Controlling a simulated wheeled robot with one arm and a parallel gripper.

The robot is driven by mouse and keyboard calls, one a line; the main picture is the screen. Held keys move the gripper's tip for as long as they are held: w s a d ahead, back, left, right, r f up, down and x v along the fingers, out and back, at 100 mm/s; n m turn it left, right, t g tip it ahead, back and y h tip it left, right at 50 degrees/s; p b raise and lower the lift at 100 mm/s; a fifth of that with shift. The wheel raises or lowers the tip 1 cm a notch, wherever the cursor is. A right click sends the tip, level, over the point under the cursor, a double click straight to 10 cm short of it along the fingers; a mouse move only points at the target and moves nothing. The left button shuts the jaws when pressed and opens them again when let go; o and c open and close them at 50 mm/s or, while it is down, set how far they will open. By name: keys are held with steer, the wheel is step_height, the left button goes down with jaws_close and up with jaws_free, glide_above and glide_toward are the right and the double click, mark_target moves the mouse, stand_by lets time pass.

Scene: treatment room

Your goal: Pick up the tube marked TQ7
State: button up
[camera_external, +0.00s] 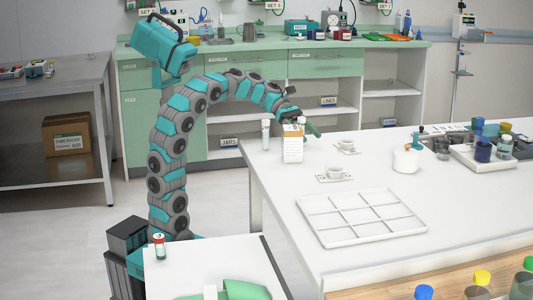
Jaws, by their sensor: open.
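My arm arches from the left, and my gripper (304,124) is at the left back edge of the white table (285,205). It is open, but its fingers are small and partly hidden here. A pale upright tube (266,136) stands on the table just left of my gripper. A white, labelled container (292,150) stands in front of my gripper, with an orange and white top. Another tube with a red cap (159,247) stands on the small white table at lower left. I cannot read TQ7 on any tube.
An empty divided tray (362,238) lies in front. Jars crowd a white tray (465,158) at right. A green counter (240,110) stands behind.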

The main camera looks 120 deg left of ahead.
jaws_close()
stand_by(0.5)
